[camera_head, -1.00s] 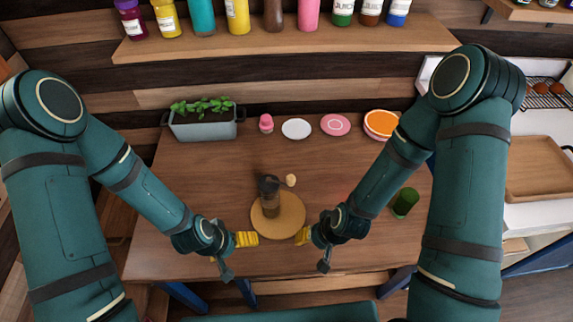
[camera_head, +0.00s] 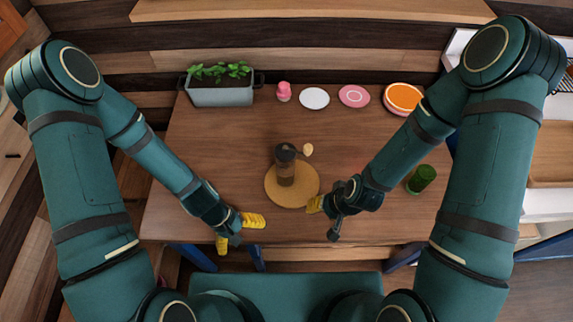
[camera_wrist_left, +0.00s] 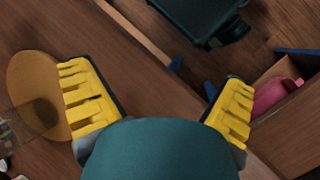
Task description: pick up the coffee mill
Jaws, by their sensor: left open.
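The coffee mill (camera_head: 285,167) stands upright on a round cork mat (camera_head: 272,193) on the wooden table. It has a brown body and a crank with a pale knob (camera_head: 307,149). My left gripper (camera_head: 238,232) is open and empty at the table's front edge, in front and to the left of the mat, apart from the mill. The left wrist view shows its yellow fingers spread wide, with the mat (camera_wrist_left: 36,75) and part of the see-through mill (camera_wrist_left: 18,132) at the left.
A green cup (camera_head: 421,179) stands to the right, beyond my right forearm. A planter (camera_head: 222,96), a pink item (camera_head: 284,92), a white plate (camera_head: 314,98), a pink plate (camera_head: 354,96) and an orange-topped dish (camera_head: 402,98) line the back. The table's middle left is clear.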

